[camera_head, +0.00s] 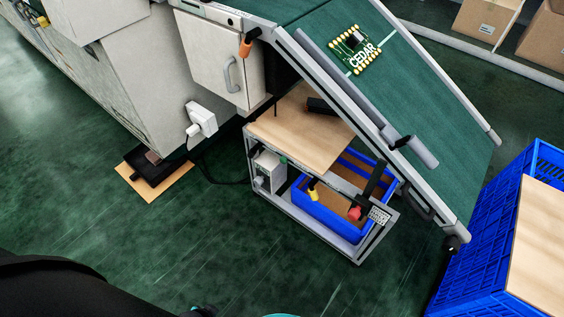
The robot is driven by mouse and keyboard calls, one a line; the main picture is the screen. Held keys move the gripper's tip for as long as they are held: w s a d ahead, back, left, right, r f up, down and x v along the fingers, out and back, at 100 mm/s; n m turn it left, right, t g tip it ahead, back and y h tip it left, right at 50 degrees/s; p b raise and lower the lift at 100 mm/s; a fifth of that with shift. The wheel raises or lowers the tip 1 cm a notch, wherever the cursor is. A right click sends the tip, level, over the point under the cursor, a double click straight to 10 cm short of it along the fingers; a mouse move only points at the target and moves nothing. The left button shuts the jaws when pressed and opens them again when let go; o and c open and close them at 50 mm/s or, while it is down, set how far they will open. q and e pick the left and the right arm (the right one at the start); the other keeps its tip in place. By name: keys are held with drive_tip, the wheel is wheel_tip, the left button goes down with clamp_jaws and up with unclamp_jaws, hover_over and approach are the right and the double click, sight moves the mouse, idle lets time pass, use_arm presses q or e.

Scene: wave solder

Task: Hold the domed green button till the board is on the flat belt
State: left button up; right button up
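A green circuit board (355,50) with gold-edged contacts and the word CEDAR lies on the dark green conveyor belt (440,115), beside a white line across it. The belt runs from the top middle down to the lower right; I cannot tell where its flat stretch begins. A small green spot (283,160) shows at the top of a grey box (268,171) under the wooden shelf; it is too small to tell whether it is a domed button.
A larger blue crate (487,235) stands at right. Cardboard boxes (487,18) are at top right. The green floor in front is clear.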

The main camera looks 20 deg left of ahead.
use_arm(q)
clamp_jaws()
drive_tip(key=shift+a, duration=0.1)
idle(1.4)
